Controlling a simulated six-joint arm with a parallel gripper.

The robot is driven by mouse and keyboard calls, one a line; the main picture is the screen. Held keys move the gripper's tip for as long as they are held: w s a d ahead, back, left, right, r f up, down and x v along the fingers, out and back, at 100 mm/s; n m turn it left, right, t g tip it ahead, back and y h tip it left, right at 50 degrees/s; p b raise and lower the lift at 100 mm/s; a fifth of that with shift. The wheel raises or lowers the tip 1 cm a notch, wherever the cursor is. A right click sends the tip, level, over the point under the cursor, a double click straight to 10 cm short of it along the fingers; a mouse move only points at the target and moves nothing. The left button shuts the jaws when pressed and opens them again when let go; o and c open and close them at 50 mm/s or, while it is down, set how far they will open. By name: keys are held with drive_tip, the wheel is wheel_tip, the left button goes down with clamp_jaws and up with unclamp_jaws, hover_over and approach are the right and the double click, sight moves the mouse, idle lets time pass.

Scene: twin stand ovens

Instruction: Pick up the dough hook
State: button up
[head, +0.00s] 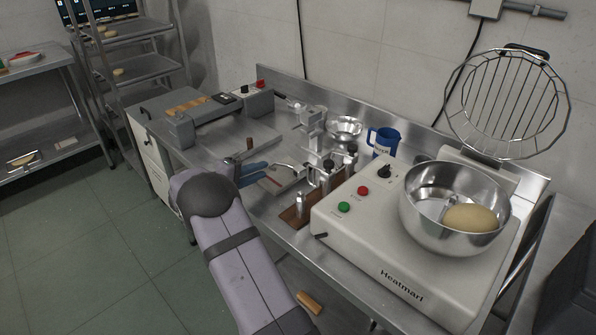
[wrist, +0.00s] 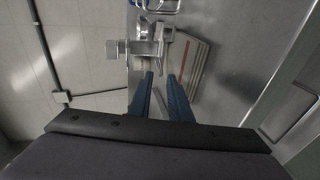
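My gripper (head: 264,171) has two blue fingers and hangs over the steel table, left of the mixer. A thin curved silver piece (head: 290,167), which may be the dough hook, shows just beyond the fingertips in the head view. It looks apart from them, but its full shape is too small to tell. The mixer (head: 365,262) has a steel bowl (head: 417,222) holding dough (head: 470,218).
A pale board with a red stripe (wrist: 197,60) lies beside the fingers. The wire guard (head: 507,105) is raised.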

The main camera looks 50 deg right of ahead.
sight(271, 165)
drive_tip(key=p+x, duration=0.1)
drive_tip(key=x, duration=0.4)
drive_tip(key=shift+d+f, duration=0.15)
drive_tip(key=shift+d, duration=0.2)
clamp_jaws()
